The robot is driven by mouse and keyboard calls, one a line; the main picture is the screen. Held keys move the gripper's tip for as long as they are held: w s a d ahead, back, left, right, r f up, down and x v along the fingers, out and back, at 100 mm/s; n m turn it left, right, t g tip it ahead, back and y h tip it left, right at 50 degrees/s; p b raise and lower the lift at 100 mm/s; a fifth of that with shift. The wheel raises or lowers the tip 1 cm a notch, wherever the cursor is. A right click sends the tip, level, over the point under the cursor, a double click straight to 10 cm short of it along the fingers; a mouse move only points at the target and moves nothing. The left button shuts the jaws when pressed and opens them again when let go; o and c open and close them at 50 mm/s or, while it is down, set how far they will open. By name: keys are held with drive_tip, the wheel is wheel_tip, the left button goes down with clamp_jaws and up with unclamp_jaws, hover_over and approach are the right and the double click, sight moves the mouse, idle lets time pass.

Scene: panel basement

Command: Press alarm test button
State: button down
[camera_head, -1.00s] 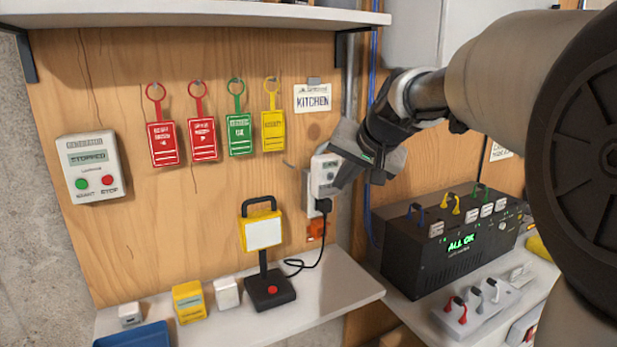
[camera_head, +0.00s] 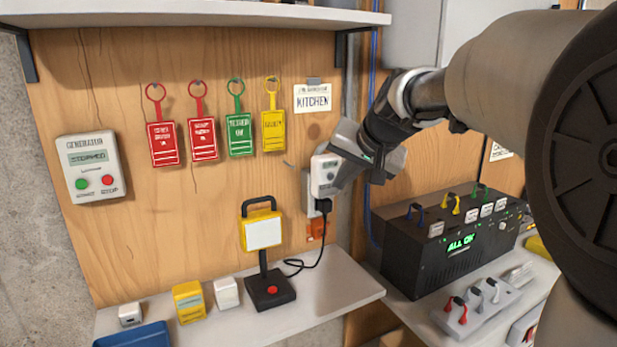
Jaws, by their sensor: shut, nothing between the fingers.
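No part in view carries a legible alarm test label. A white plug-in unit (camera_head: 323,174) with a small display and buttons sits on the wall socket, with a black plug and cord below it. My gripper (camera_head: 338,182) is shut and empty at the right side of this unit, its tip overlapping the unit's edge. I cannot tell whether it touches. The gripper hides part of the unit's right side. A black box (camera_head: 410,262) with a green "ALL OK" display stands on the right bench, apart from my gripper.
A work lamp (camera_head: 263,233) with a red button on its base stands on the shelf (camera_head: 335,290) below. Colored tags (camera_head: 163,143) hang on the panel. A generator box (camera_head: 90,168) reading "STOPPED" is at left. Several small switches (camera_head: 478,302) lie front right.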

drive_tip(key=shift+w, duration=0.15)
drive_tip(key=shift+w+a, duration=0.15)
drive_tip(key=shift+w, duration=0.1)
drive_tip(key=shift+w+a+p, duration=0.15)
drive_tip(key=shift+w+p, duration=0.15)
drive_tip(key=shift+w, duration=0.05)
idle(0.7)
drive_tip(key=shift+s, duration=0.15)
idle(0.3)
drive_tip(key=shift+s+d+b, duration=0.3)
drive_tip(key=shift+s+b, duration=0.2)
drive_tip(key=shift+s, duration=0.05)
drive_tip(key=shift+s, duration=0.1)
drive_tip(key=s+b, duration=0.1)
drive_tip(key=s+d, duration=0.1)
drive_tip(key=s, duration=0.1)
drive_tip(key=s+d+b, duration=0.1)
drive_tip(key=shift+s+b, duration=0.25)
drive_tip(key=shift+b, duration=0.05)
